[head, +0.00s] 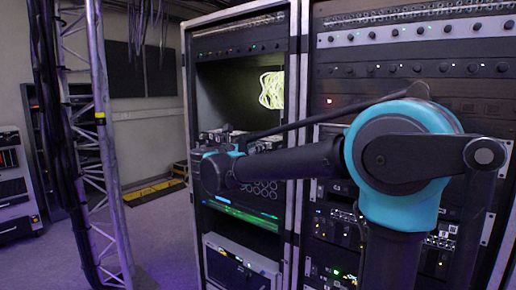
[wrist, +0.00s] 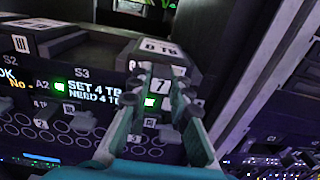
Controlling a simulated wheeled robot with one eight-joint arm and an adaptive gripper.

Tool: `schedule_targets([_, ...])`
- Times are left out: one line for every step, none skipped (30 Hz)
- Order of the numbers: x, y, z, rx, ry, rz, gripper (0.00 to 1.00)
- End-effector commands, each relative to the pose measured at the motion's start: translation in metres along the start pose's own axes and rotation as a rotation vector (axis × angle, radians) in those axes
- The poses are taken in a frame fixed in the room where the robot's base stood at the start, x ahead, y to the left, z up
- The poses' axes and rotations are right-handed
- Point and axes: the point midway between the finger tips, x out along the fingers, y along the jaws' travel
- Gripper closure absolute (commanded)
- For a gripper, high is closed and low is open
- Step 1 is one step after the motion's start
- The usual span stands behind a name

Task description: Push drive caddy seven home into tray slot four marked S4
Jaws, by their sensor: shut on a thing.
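Drive caddy seven (wrist: 172,54) is a dark block in the wrist view, with a white "7" tag on its near end and a label ending in "TB" on top. My gripper (wrist: 160,100) is shut on its near end, with one finger on each side. The caddy sits above the front panel (wrist: 75,120) of the tray, right of the S3 mark (wrist: 81,72). No S4 mark is readable; the caddy and fingers cover that area. How deep the caddy sits I cannot tell. In the head view my arm hides the gripper and caddy.
Another dark caddy (wrist: 48,36) with a bar-marked tag stands to the left. A lit text line (wrist: 93,90) reads "SET 4" and "NEED 4", partly covered. A rack post (wrist: 255,75) rises close on the right. In the head view, pale cables (head: 271,89) hang above the tray bay.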

Motion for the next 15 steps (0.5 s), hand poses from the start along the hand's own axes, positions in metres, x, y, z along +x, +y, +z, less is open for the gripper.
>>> schedule_targets([0.002,0.0,0.0,0.0,-0.001,-0.001,1.0])
schedule_targets([0.002,0.0,0.0,0.0,-0.001,-0.001,1.0])
schedule_targets([0.004,0.0,0.0,0.0,-0.001,-0.001,1.0])
schedule_targets([0.004,0.0,0.0,0.0,-0.001,-0.001,1.0])
schedule_targets([0.005,0.0,0.0,0.0,-0.001,-0.001,1.0])
schedule_targets([0.006,0.0,0.0,0.0,-0.001,-0.001,1.0])
schedule_targets([0.007,0.0,0.0,0.0,-0.001,-0.001,1.0])
schedule_targets([0.008,0.0,0.0,0.0,-0.001,-0.001,1.0])
schedule_targets([0.009,0.0,0.0,0.0,-0.001,0.0,1.0])
schedule_targets([0.009,0.0,0.0,0.0,-0.001,0.0,1.0])
schedule_targets([0.01,0.0,0.0,0.0,-0.001,0.0,1.0])
schedule_targets([0.011,0.0,0.0,0.0,-0.001,0.0,1.0])
schedule_targets([0.012,0.0,0.0,0.0,-0.001,0.0,1.0])
schedule_targets([0.012,0.0,0.0,0.0,-0.001,0.001,0.79])
schedule_targets([0.012,0.0,0.0,0.0,-0.001,0.001,0.74])
